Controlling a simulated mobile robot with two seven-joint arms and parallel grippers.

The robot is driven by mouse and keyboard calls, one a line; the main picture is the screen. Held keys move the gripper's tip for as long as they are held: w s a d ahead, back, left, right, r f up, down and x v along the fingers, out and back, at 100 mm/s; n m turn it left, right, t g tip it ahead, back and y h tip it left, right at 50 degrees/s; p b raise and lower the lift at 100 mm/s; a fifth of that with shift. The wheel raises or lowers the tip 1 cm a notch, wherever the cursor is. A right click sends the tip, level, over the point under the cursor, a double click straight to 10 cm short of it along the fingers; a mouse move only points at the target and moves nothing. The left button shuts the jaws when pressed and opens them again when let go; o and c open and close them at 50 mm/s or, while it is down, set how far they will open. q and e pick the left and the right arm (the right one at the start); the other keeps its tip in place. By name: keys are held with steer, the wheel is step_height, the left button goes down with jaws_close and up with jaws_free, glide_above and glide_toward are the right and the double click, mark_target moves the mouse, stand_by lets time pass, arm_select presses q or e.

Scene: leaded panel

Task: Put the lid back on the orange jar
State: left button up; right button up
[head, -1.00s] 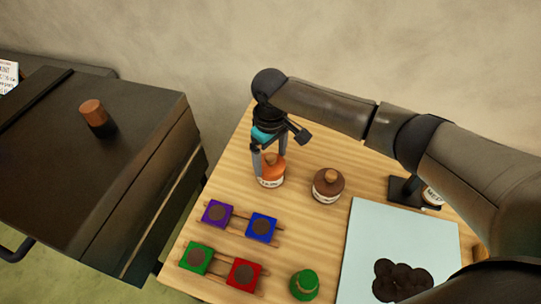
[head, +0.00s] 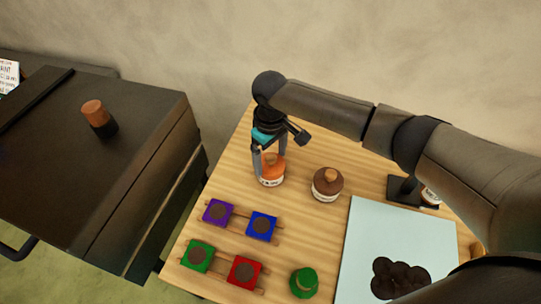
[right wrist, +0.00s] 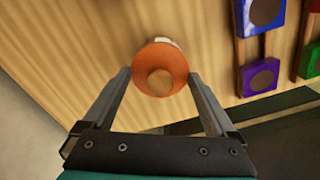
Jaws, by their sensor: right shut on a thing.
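The orange jar (head: 271,182), with a white label band, stands upright near the far left part of the wooden table. Its orange lid (head: 273,167) is at the top of the jar, and no gap shows between them. In the right wrist view the orange lid (right wrist: 150,55) has a round tan knob, with a bit of pale label beyond it. My right gripper (head: 268,163) reaches down from above. Its fingers (right wrist: 160,76) are on either side of the lid and shut on it. Whether the lid is fully seated cannot be told. My left gripper is out of view.
A brown jar (head: 327,185) stands close to the right. Colored square blocks on wooden rails (head: 240,219), a green jar (head: 304,282) and a pale panel (head: 390,226) with dark lumps lie nearer. A dark cabinet (head: 95,185) stands at left.

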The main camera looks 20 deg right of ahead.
steer(key=shift+p, duration=0.5)
stand_by(0.5)
steer(key=o, duration=1.1)
steer(key=shift+r, duration=0.1)
step_height(320, 180, up, 7)
steer(key=p, duration=0.8)
steer(key=shift+p, duration=0.3)
